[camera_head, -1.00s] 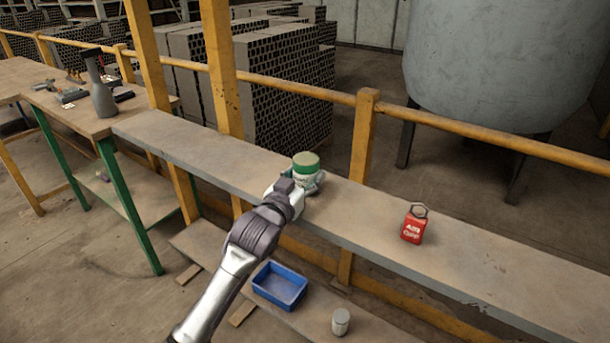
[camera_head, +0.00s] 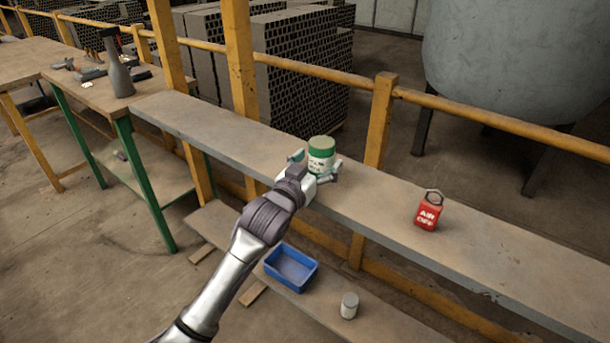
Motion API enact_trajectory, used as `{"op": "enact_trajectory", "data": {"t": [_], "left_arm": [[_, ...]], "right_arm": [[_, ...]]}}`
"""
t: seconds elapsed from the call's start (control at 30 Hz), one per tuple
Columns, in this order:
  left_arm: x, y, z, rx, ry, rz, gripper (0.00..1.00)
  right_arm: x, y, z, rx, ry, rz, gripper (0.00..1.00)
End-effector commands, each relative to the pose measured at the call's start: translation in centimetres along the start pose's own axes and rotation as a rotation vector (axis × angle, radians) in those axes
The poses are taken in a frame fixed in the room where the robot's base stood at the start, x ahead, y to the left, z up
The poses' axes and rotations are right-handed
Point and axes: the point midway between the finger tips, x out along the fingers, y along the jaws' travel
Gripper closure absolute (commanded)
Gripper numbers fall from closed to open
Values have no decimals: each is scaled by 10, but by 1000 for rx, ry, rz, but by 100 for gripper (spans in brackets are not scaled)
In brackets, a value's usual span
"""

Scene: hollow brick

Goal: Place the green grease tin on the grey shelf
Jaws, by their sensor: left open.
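I cannot tell whether the fingers touch the tin. The lower front of the tin is partly hidden by the gripper. My right gripper is not in view.
A red "AIR OFF" tag block (camera_head: 428,212) stands on the shelf to the right. A lower plank holds a blue bin (camera_head: 291,267) and a small pale can (camera_head: 349,306). Yellow posts and a rail (camera_head: 380,120) run behind the shelf.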

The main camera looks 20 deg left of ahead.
Motion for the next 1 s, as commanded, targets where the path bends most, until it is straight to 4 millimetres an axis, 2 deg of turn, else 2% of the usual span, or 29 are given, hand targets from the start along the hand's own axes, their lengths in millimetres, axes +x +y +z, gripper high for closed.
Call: {"op": "enact_trajectory", "data": {"t": [0.3, 0.5, 0.67, 0.87, 0.93, 1.0], "left_arm": [[-69, 0, 2, 1, -1, 0, 15], [-98, 0, 1, 0, -1, 0, 15], [-106, 0, 0, 0, 0, -1, 15], [-106, 0, 0, 0, -1, -1, 15], [-105, 0, 9, -1, -14, -2, 15], [-103, 0, 31, -3, -47, -5, 15]], "right_arm": [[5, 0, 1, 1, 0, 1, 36], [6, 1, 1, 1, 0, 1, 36], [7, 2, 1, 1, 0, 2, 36], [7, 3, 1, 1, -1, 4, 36], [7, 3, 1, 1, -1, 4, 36], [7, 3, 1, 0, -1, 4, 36]]}}
